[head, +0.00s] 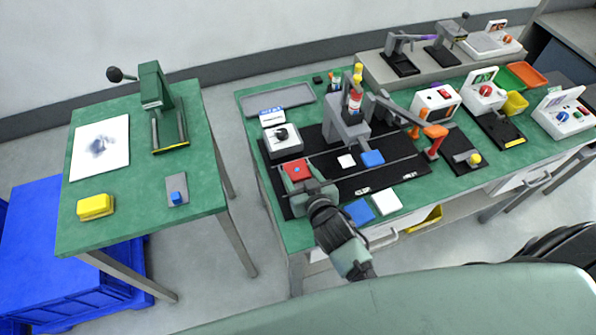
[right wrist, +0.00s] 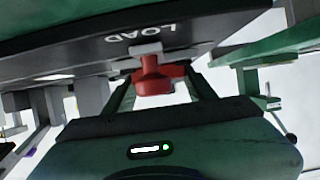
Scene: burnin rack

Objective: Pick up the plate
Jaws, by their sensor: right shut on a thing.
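The red plate (head: 296,169) is at the left front of the black mat (head: 400,170) on the right-hand green table. My right gripper (head: 302,184) reaches it from the front and hides its near side. In the right wrist view a red piece (right wrist: 153,82) with a light grey part sits between the fingers of my right gripper (right wrist: 156,93). The gripper is shut on it. I cannot tell whether the plate is clear of the mat. My left gripper is not in view.
A white box device (head: 283,140) stands just behind the plate, and a grey press (head: 347,128) to its right. Blue and white plates (head: 386,202) lie at the table's front. A second green table (head: 140,190) stands left, across a floor gap.

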